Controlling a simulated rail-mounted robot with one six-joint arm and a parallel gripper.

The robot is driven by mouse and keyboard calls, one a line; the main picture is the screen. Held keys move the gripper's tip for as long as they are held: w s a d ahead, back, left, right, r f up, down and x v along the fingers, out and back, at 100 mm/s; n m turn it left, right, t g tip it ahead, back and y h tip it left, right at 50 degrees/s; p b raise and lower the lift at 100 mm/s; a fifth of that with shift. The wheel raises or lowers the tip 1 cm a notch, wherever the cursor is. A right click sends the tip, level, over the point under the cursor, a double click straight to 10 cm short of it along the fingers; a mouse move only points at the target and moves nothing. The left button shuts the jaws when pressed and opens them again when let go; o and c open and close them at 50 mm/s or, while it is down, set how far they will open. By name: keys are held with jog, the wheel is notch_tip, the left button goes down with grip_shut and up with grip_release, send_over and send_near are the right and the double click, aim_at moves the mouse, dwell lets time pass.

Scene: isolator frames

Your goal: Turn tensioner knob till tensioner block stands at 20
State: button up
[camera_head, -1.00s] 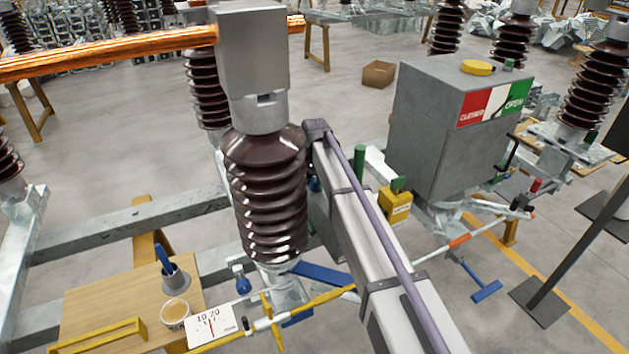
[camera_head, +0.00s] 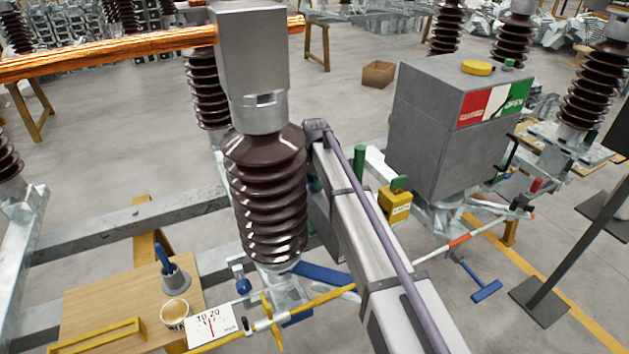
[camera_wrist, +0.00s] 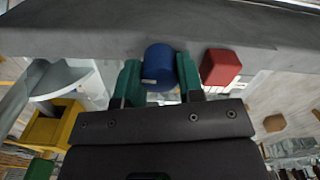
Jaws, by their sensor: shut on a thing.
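My gripper (camera_wrist: 160,82) shows in the wrist view with its green fingers shut on a blue knob (camera_wrist: 160,64), one finger on each side. The knob sits against a grey beam (camera_wrist: 120,32). A red block (camera_wrist: 220,67) stands just right of the right finger, with a pale strip (camera_wrist: 240,82) beside it. This may be the tensioner block and its scale, but I cannot read any figure there. In the head view my arm reaches up across the middle, and the gripper and held knob are hidden there.
A brown ribbed insulator (camera_head: 265,195) stands left of my arm. A grey cabinet (camera_head: 440,130) and a yellow box (camera_head: 396,205) are on the right. A white card (camera_head: 200,335) marked 10 and 20 lies by a wooden board (camera_head: 100,300). A yellow rod (camera_head: 325,298) runs below the insulator.

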jog(key=o, duration=0.9)
notch_tip(320, 180, up, 11)
jog(key=p, duration=1)
jog(key=shift+f+p, duration=0.1)
jog(key=shift+p, duration=0.3)
